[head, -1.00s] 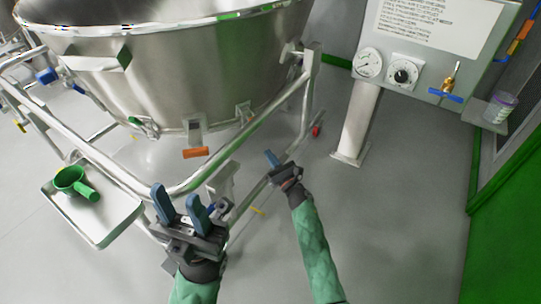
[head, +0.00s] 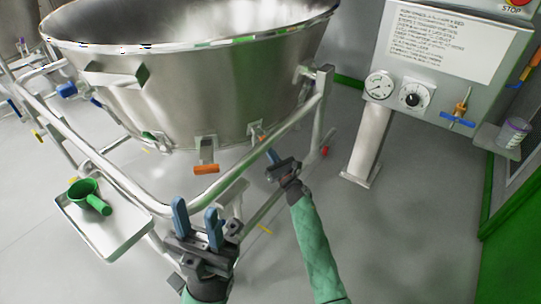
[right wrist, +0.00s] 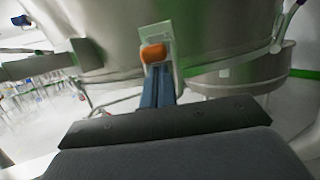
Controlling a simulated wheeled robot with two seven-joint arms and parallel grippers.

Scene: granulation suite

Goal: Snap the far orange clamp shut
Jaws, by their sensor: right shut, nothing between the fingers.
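The steel bowl (head: 210,95) carries clamps along its lower edge. The near clamp has an orange handle (head: 206,169) that sticks out from its bracket. The far orange clamp (head: 257,136) is further right along the edge, small in the head view. In the right wrist view an orange handle (right wrist: 153,53), seemingly the far clamp's, shows end-on before a steel bracket, just beyond my blue fingertips. My right gripper (head: 272,156) is shut and empty, just below and right of the far clamp; contact cannot be told. My left gripper (head: 196,222) is open and empty, its fingers upright and apart.
A steel frame rail (head: 260,140) runs around the bowl, close to both grippers. A tray (head: 115,245) with a green scoop (head: 88,196) is at the left. A control panel (head: 450,65) stands on a post (head: 367,145) at the right. Floor right of my right arm is clear.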

